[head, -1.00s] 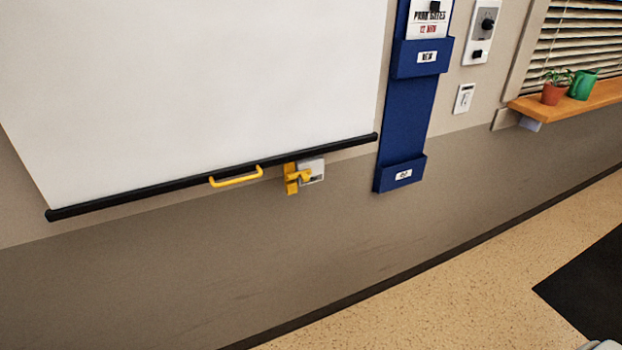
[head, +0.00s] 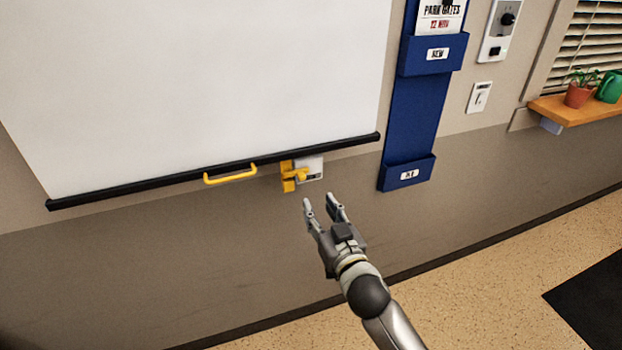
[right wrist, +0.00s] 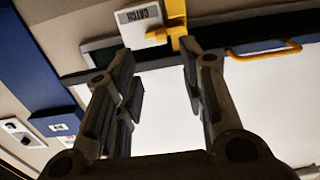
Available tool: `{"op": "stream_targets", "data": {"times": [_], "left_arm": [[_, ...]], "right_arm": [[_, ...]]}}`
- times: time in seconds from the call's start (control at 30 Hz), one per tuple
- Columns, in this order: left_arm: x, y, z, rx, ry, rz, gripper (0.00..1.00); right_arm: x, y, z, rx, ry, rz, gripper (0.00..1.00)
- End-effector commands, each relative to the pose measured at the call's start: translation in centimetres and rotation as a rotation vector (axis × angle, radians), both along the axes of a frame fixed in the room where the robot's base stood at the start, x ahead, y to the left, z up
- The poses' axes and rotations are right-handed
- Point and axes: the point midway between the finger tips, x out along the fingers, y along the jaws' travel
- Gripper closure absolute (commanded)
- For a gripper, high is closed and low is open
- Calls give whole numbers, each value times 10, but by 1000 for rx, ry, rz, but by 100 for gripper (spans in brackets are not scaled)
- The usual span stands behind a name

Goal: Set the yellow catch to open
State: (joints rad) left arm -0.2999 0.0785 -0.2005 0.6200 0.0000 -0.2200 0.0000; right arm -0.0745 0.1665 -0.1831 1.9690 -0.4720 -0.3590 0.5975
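The yellow catch (head: 291,175) is on the wall just under the black bottom bar of the white screen, beside a small pale plate (head: 312,168). In the right wrist view the yellow catch (right wrist: 176,20) is at the top, next to the plate (right wrist: 140,20) lettered "CATCH". My right gripper (head: 321,203) is in front of the wall, below and right of the catch, apart from it. Its two fingers are spread, with nothing between them; they also show in the right wrist view (right wrist: 160,75). My left gripper is not in view.
A yellow handle (head: 230,175) hangs from the screen's black bar (head: 130,187), left of the catch. A blue wall holder (head: 408,172) is to the right. The wall below the catch is bare.

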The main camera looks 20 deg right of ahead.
Motion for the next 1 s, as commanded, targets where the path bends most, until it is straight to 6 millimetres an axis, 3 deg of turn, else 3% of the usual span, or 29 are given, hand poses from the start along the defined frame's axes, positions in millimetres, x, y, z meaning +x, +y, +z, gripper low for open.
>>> {"op": "stream_targets", "data": {"times": [0.17, 0.7, 1.0], "left_arm": [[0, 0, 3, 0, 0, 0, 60], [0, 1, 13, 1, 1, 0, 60], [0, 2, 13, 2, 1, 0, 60]], "right_arm": [[12, 0, 5, 1, -7, -1, 62], [92, 3, 4, 1, -6, 0, 62], [107, 4, 2, 1, -4, 0, 62]]}}
